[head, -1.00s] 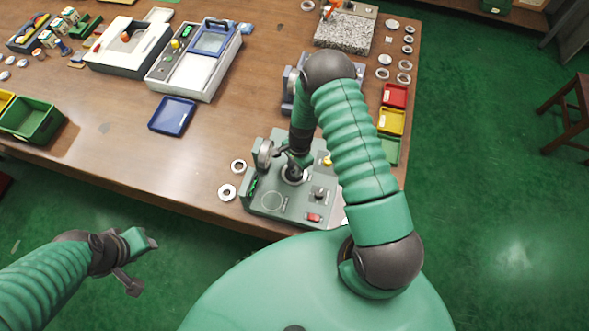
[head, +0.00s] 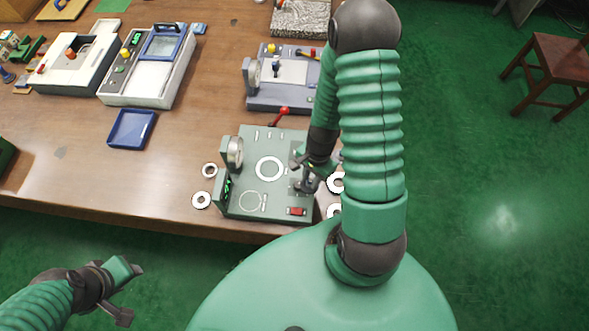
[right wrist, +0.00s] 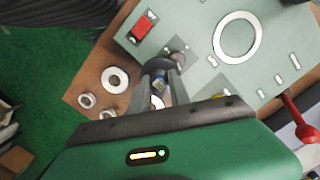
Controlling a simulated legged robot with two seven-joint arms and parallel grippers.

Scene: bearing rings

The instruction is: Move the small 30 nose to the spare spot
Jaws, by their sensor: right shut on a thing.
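My right gripper (head: 304,180) is over the right part of the grey-green panel (head: 281,190). In the right wrist view the gripper (right wrist: 163,80) is shut on a small piece, which seems to be the nose (right wrist: 157,88). The nose is mostly hidden between the fingers, and its marking cannot be read. A darker patch with a round grey peg (right wrist: 178,58) lies just beyond the fingertips. I cannot tell whether the nose touches the panel or which spot is the spare one. My left gripper (head: 130,292) is open and empty, off the table's front edge.
The panel carries a large white ring (head: 269,157), a round upright part (head: 234,152), a red switch (head: 297,211) and a red lever (head: 283,112). Loose rings (head: 201,200) lie left of it and others (right wrist: 115,79) to its right. A blue tray (head: 131,129) stands further left.

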